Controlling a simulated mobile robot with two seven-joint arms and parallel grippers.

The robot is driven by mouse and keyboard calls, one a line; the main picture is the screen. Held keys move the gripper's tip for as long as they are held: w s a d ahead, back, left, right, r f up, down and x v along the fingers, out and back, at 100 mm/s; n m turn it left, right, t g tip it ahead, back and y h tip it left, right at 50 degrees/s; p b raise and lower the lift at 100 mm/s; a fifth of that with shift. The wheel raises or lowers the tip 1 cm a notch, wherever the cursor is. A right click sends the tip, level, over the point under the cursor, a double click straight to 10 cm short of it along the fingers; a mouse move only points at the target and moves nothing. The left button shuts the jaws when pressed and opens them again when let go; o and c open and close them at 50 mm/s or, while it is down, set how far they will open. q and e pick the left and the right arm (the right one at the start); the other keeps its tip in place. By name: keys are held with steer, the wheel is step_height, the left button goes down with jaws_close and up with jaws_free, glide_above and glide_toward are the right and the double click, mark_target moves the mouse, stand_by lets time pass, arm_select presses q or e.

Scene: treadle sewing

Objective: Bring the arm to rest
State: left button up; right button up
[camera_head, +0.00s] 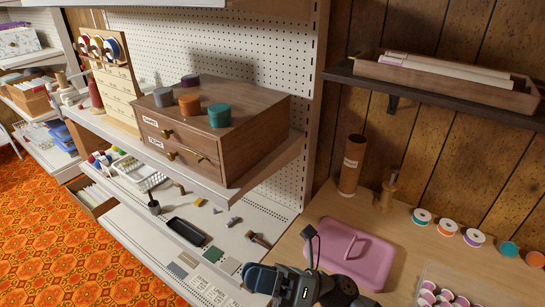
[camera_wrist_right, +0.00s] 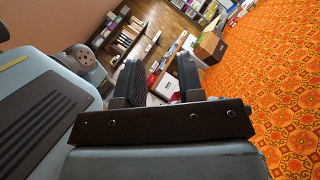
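In the right wrist view both fingers of the right gripper (camera_wrist_right: 160,78) stand apart with a clear gap. Nothing is held between them; the room shows through the gap. My left gripper is in neither view.
A wooden drawer cabinet (camera_head: 245,150) with several round tins on top stands on the upper shelf. The pink case (camera_head: 345,250) lies on the wooden table beside my right arm. A black tray (camera_head: 187,232) lies on the lower shelf. Orange patterned carpet (camera_head: 60,250) is open at left.

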steer(key=w+d+f+m+t+h, duration=0.2)
steer(key=d+f+m+t+h, duration=0.45)
steer(key=m, duration=0.65)
steer(key=w+d+f+m+t+h, duration=0.2)
steer(key=d+m+t+h, duration=0.25)
steer(key=m+t, duration=0.7)
steer(key=s+d+f+m+g+h, duration=0.4)
steer(key=s+d+f+m, duration=0.15)
steer(key=f+m, duration=0.25)
steer(key=s+d+f+m+g+h, duration=0.4)
steer(key=s+d+f+m, duration=0.15)
steer(key=f+m, duration=0.25)
arm_select(q)
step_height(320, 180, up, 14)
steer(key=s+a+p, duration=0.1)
steer(key=p, duration=1.6)
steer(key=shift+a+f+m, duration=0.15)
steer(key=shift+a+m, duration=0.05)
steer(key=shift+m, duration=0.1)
arm_select(e)
step_height(320, 180, up, 13)
steer(key=s, duration=0.1)
steer(key=shift+s+d, duration=0.25)
steer(key=shift+d, duration=0.05)
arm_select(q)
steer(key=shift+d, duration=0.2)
arm_select(e)
steer(key=shift+r, duration=0.15)
